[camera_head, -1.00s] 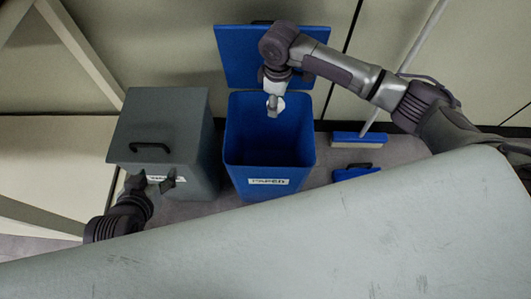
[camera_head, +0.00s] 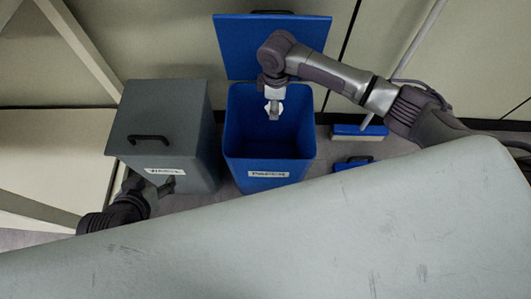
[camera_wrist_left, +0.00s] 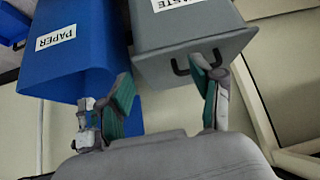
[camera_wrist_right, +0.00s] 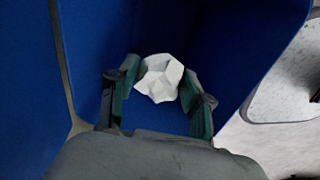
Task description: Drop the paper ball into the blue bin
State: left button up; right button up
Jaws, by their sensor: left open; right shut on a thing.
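The blue bin (camera_head: 268,178) stands open with its lid (camera_head: 262,40) raised behind it and a paper label on its front. My right gripper (camera_head: 273,108) is over the bin's opening. It is shut on the white crumpled paper ball (camera_wrist_right: 160,78), which shows between its fingers in the right wrist view, with blue bin walls around it. In the head view the ball is small between the fingertips. My left gripper (camera_wrist_left: 165,95) is open and empty, in front of the grey bin (camera_head: 172,120); both bins show in the left wrist view.
The grey bin, labelled as waste, stands left of the blue bin with its handled lid shut. A broom with a blue head (camera_head: 358,132) and a blue dustpan (camera_head: 352,163) are right of the blue bin. A large pale surface (camera_head: 270,245) fills the foreground.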

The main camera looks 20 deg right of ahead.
jog(key=shift+f+b, duration=1.2)
jog(key=shift+b, duration=0.1)
pick_arm(q)
jog(key=w+d+r+t+h, duration=0.2)
jog(key=w+d+r+t, duration=0.1)
jog(key=w+r+t, duration=0.5)
jog(key=shift+d+r, duration=0.35)
jog(key=shift+r, duration=0.75)
jog(key=shift+w, duration=0.1)
pick_arm(e)
jog(key=o, duration=0.7)
jog(key=shift+o, duration=0.2)
notch_tip(320, 180, up, 12)
jog(key=shift+f, duration=0.1)
